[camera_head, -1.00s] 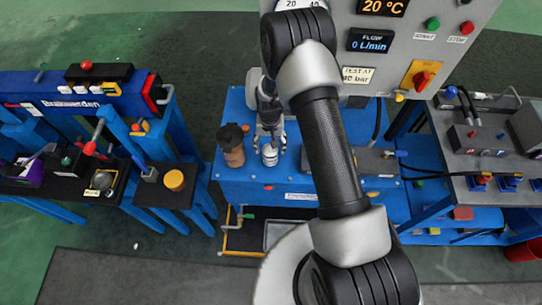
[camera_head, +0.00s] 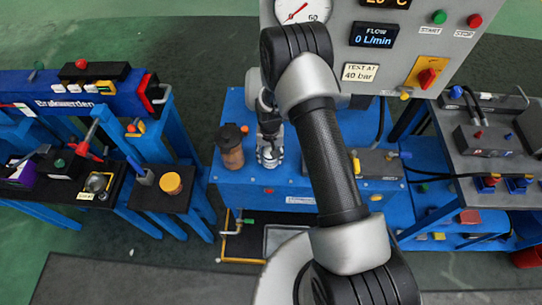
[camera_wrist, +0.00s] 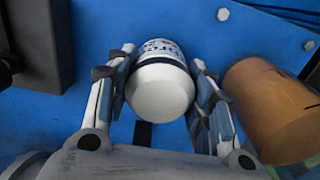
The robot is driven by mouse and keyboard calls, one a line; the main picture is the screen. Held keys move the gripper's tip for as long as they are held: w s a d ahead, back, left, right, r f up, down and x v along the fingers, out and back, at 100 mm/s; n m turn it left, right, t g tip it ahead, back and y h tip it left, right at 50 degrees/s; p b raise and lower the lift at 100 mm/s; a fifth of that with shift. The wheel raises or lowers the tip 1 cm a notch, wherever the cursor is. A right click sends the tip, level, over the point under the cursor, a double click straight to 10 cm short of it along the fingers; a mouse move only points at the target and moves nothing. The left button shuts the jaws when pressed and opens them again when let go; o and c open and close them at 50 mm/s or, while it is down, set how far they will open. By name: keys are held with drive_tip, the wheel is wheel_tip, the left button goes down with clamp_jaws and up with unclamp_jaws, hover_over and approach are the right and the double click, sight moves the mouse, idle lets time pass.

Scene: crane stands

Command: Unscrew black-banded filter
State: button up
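The black-banded filter (camera_wrist: 160,88) is a white canister with a dark band and dark lettering, and it fills the space between my fingers in the wrist view. In the head view the filter (camera_head: 268,161) stands at the left end of the blue bench top, largely covered by my gripper. My gripper (camera_head: 269,147) is around it from above, and in the wrist view my gripper (camera_wrist: 163,65) has one finger along each side. Both fingers lie very close to its wall; I cannot tell whether they press on it.
A brown cylinder with a dark top (camera_head: 231,147) stands just left of the filter; the wrist view shows this brown cylinder (camera_wrist: 272,110) close beside my right-hand finger. A grey gauge panel (camera_head: 390,60) rises behind. Fittings stand farther right on the blue bench (camera_head: 285,194).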

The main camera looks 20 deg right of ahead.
drive_tip(key=c, duration=0.6)
drive_tip(key=shift+o, duration=0.2)
drive_tip(key=shift+r, duration=0.1)
drive_tip(key=n, duration=0.3)
drive_tip(key=shift+b, duration=0.3)
drive_tip(key=shift+n, duration=1.1)
drive_tip(key=shift+n+b, duration=0.3)
drive_tip(key=shift+n, duration=0.7)
drive_tip(key=n, duration=0.3)
